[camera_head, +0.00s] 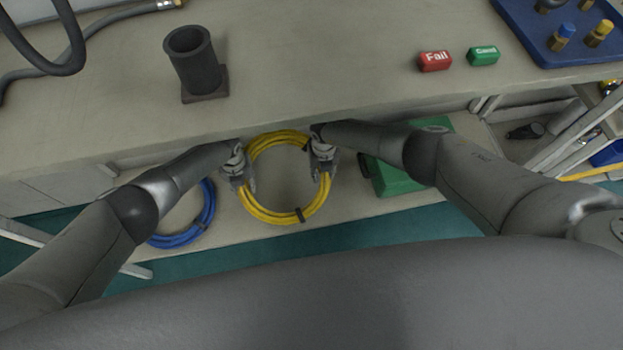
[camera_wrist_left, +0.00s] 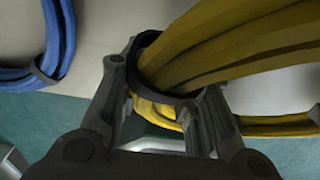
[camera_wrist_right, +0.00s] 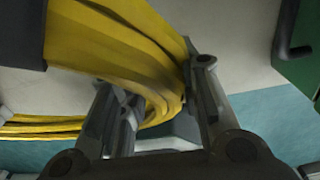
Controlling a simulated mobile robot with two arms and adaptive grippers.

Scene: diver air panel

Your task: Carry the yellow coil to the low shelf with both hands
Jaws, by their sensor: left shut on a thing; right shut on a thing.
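The yellow coil (camera_head: 298,215) is a round bundle of hose with dark bands, over the low shelf (camera_head: 355,208) below the bench front. My left gripper (camera_head: 244,183) is shut on the coil's left side. My right gripper (camera_head: 325,168) is shut on its right side. The left wrist view shows the yellow strands (camera_wrist_left: 230,40) passing between the left fingers (camera_wrist_left: 165,110). The right wrist view shows the strands (camera_wrist_right: 110,40) between the right fingers (camera_wrist_right: 155,115). I cannot tell whether the coil touches the shelf.
A blue coil (camera_head: 207,213) lies on the shelf at the left, and a green case (camera_head: 392,180) stands at the right. The bench top (camera_head: 300,70) overhangs behind, with a dark cylinder (camera_head: 192,62), a red Fail block (camera_head: 435,61), a green block (camera_head: 483,55) and a blue tray (camera_head: 540,45).

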